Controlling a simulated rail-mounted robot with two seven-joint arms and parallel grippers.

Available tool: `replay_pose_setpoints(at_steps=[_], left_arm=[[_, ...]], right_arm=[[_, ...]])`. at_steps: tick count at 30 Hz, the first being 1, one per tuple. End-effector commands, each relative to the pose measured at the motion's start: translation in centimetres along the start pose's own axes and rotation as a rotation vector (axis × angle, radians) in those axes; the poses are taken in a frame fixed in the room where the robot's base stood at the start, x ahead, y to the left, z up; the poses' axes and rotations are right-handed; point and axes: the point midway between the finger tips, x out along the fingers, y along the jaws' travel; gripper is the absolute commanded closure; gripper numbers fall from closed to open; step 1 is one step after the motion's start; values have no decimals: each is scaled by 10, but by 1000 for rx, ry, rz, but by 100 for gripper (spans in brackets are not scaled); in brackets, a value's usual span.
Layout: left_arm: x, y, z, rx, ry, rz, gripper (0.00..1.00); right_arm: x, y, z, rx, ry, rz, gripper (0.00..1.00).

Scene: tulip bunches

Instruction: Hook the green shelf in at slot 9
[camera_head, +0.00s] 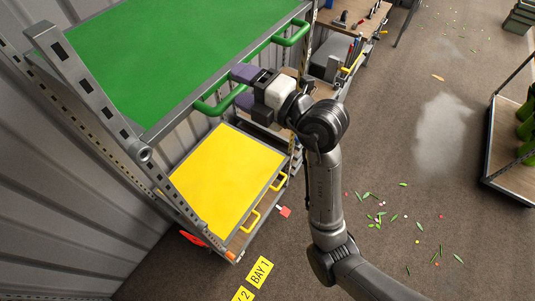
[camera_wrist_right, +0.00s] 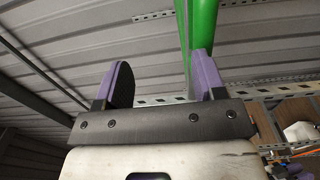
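The green shelf (camera_head: 190,45) is at the upper left of the head view, level between the metal uprights. A slotted upright (camera_head: 88,85) stands at its left; no slot numbers are readable, and I cannot tell whether the shelf is hooked in. A green handle (camera_head: 210,108) runs along its front edge, partly hidden by my right gripper (camera_head: 243,86). In the wrist view the right gripper (camera_wrist_right: 162,82) has its purple fingers wide apart. The green handle (camera_wrist_right: 203,25) shows beside the inner side of the right-hand finger; contact cannot be told. My left gripper is out of view.
A yellow shelf (camera_head: 228,170) with yellow handles sits lower in the same rack. A workbench (camera_head: 355,22) with tools stands behind, and a plant cart (camera_head: 505,165) at the right. Open floor (camera_head: 390,170) between them carries scattered leaves and petals.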

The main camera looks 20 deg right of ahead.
Motion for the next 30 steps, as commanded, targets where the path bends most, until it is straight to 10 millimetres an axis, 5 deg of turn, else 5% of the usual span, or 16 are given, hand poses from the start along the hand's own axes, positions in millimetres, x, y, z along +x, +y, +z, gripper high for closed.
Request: replay_pose_setpoints(at_steps=[13, 30], left_arm=[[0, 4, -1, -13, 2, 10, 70], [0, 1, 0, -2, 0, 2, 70]], right_arm=[[-38, -2, 0, 0, 0, -6, 36], [-43, -3, 0, 1, 1, -8, 36]])
